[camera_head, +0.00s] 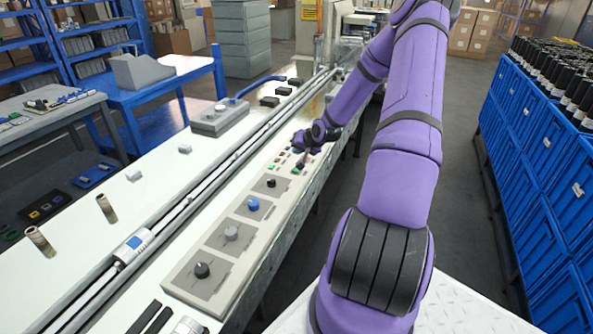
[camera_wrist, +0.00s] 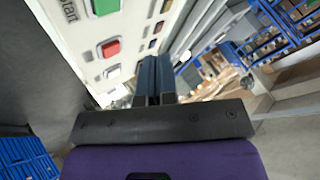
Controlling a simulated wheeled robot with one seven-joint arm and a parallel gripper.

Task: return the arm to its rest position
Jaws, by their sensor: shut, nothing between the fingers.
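My purple arm (camera_head: 400,110) reaches from the lower right across to the machine's control panel (camera_head: 225,248). My gripper (camera_head: 299,163) is at the far end of that panel, close to its small coloured buttons. In the wrist view my gripper (camera_wrist: 155,78) shows two dark fingers together with nothing held. I cannot tell whether the fingertips touch the panel.
The panel has several knobs, one of them blue (camera_head: 253,205). Blue crates (camera_head: 540,160) with dark cylinders line the right side. A grey floor aisle (camera_head: 470,190) lies between my arm and the crates. A blue table (camera_head: 165,88) stands at the left.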

